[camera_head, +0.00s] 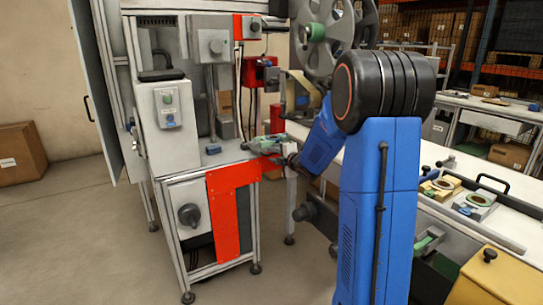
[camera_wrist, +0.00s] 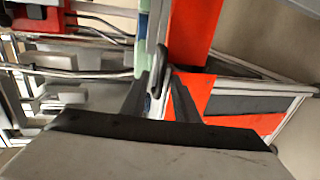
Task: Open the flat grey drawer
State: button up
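My gripper (camera_head: 287,160) is beside the right end of the machine's worktop in the head view, partly hidden by my blue arm. In the wrist view my gripper (camera_wrist: 160,78) has two dark fingers with a gap between them. A narrow grey and dark loop-like part (camera_wrist: 161,60) stands at the fingertips, in line with the gap; I cannot tell if they touch it. I cannot pick out the flat grey drawer with certainty. A pale flat drawer-like front (camera_head: 497,121) shows under the bench at the far right, well away from my gripper.
A large grey reel (camera_head: 325,35) stands behind my arm. The right bench carries fixtures (camera_head: 475,205) and a black handle.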

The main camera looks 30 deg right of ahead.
jog(key=shift+x, duration=1)
jog(key=shift+s, duration=0.1)
grip_shut()
jog(key=shift+f, duration=0.1)
jog(key=shift+a, duration=0.1)
